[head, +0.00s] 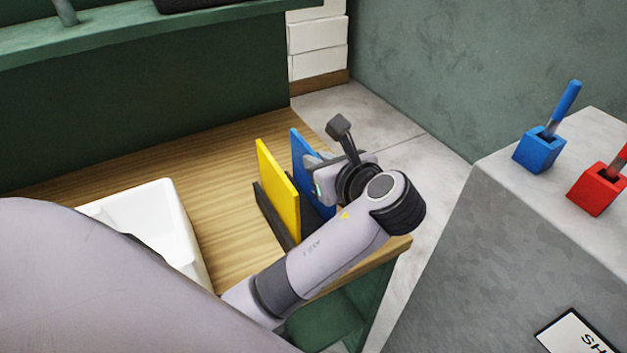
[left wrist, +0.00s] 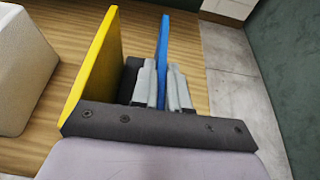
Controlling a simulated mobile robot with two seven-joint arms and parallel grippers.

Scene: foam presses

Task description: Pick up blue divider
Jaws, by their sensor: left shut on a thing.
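The blue divider (head: 300,154) stands upright in a dark holder (head: 271,212) on the wooden table, to the right of a yellow divider (head: 278,188). My left gripper (head: 314,166) is at its right side in the head view. In the left wrist view, the fingers of my left gripper (left wrist: 162,88) stand one on each side of the blue divider (left wrist: 164,45) and are shut on it. The yellow divider (left wrist: 96,62) is left of the fingers there. My right gripper is not in view.
A white tray (head: 187,235) lies left of the dividers on the wooden table (head: 228,160). A grey block at right carries a blue holder (head: 538,150) and a red holder (head: 597,190) with handles. A green wall stands behind the table.

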